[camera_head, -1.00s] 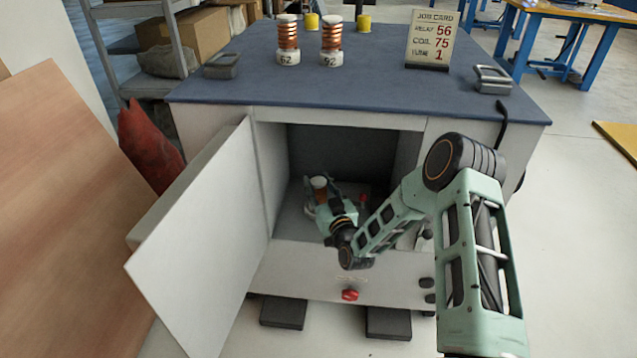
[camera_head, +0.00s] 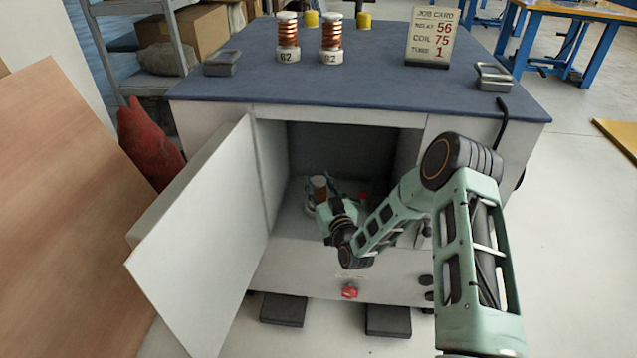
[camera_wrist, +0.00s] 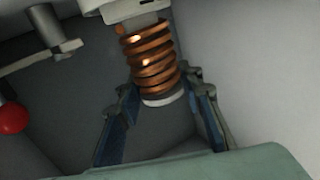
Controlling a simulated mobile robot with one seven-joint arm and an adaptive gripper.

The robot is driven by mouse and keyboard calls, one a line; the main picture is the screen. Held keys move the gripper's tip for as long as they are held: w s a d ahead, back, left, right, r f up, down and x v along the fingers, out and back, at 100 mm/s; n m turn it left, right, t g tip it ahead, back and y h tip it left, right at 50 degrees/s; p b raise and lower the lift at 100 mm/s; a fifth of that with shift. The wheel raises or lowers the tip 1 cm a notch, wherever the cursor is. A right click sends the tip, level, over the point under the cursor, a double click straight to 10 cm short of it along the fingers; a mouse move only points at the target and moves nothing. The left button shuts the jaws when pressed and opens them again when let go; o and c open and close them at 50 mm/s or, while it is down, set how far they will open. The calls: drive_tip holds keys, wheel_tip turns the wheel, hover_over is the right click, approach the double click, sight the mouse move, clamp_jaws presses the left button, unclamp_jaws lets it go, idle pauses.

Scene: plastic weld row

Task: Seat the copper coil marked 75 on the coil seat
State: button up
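A copper coil (camera_head: 319,188) stands inside the open cabinet; no number on it is readable. In the wrist view the coil (camera_wrist: 153,60) shows close up, with a pale block at its top end and a white ring at its lower end. My gripper (camera_head: 328,205) is inside the cabinet at the coil. In the wrist view the two fingers of my gripper (camera_wrist: 160,84) lie on either side of the coil near the white ring. I cannot tell whether they press on it. The coil seat cannot be made out apart from the coil.
The job card (camera_head: 431,37) reads coil 75. The cabinet door (camera_head: 205,240) stands open at left. A red knob (camera_wrist: 13,118) is at the wrist view's left.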

drive_tip(key=o, duration=0.5)
drive_tip(key=shift+r, duration=0.1)
drive_tip(key=shift+o, duration=0.2)
drive_tip(key=shift+s, duration=0.1)
drive_tip(key=v, duration=1.2)
